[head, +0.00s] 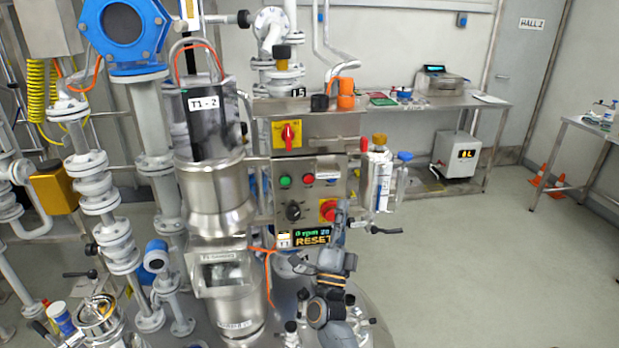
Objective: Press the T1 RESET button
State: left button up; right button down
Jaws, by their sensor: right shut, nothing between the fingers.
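A steel control panel (268,196) stands on the reactor in the middle of the head view. Low on it is a dark display reading "0 rpm" (309,232), with a "T1 RESET" label (313,240) at its lower edge. I cannot make out a separate reset button there. My left gripper is not in view.
The panel also bears a green button (285,182), a red button (309,180), a black knob (293,211) and a red-yellow switch (287,134). Steel vessels and white pipes (95,185) crowd the left.

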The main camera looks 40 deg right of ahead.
jog(key=shift+s+r+m+g+h, duration=0.1)
jog(key=shift+r+m+g+h, duration=0.2)
jog(key=shift+w+d+b, duration=0.7)
jog(key=shift+w+b, duration=0.1)
jog(key=shift+w, duration=0.5)
jog(key=shift+w+d+b, duration=0.7)
jog(key=shift+w+b, duration=0.15)
jog(key=shift+w, duration=0.45)
jog(key=shift+w+d+b, duration=0.7)
jog(key=shift+w+b, duration=0.1)
jog(key=shift+w, duration=0.5)
jog(key=shift+w+d+f+b, duration=0.1)
jog(key=shift+w+d+b, duration=0.05)
jog(key=shift+w+b, duration=0.15)
jog(key=shift+w, duration=0.1)
